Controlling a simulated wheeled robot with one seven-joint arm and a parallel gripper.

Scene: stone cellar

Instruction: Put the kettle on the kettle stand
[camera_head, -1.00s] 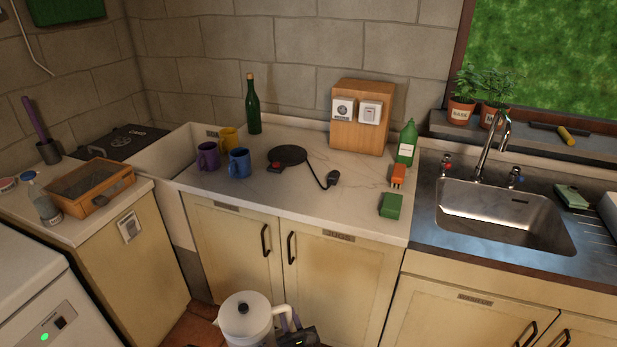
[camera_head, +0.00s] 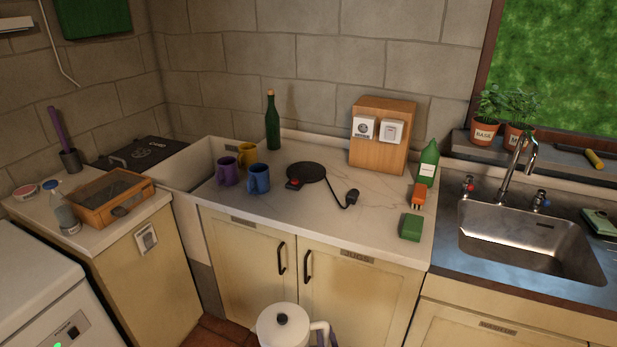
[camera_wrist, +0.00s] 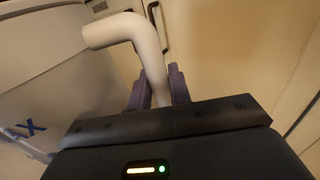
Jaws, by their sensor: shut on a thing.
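The white kettle (camera_head: 283,329) with a black lid knob is at the bottom of the head view, in front of the cupboard doors and below the counter top. It looks upright; its lower part is cut off. My gripper (camera_wrist: 158,92) is shut on its white handle (camera_wrist: 147,50), with a purple finger on each side in the wrist view. In the head view only a bit of the gripper shows beside the handle. The kettle stand (camera_head: 307,171), a flat black disc with a red switch, lies on the counter with nothing on it.
The stand's cord runs right to a black plug (camera_head: 352,195). A green bottle (camera_head: 273,122) stands behind. A green block (camera_head: 410,228) lies near the front edge. The counter before the stand is clear.

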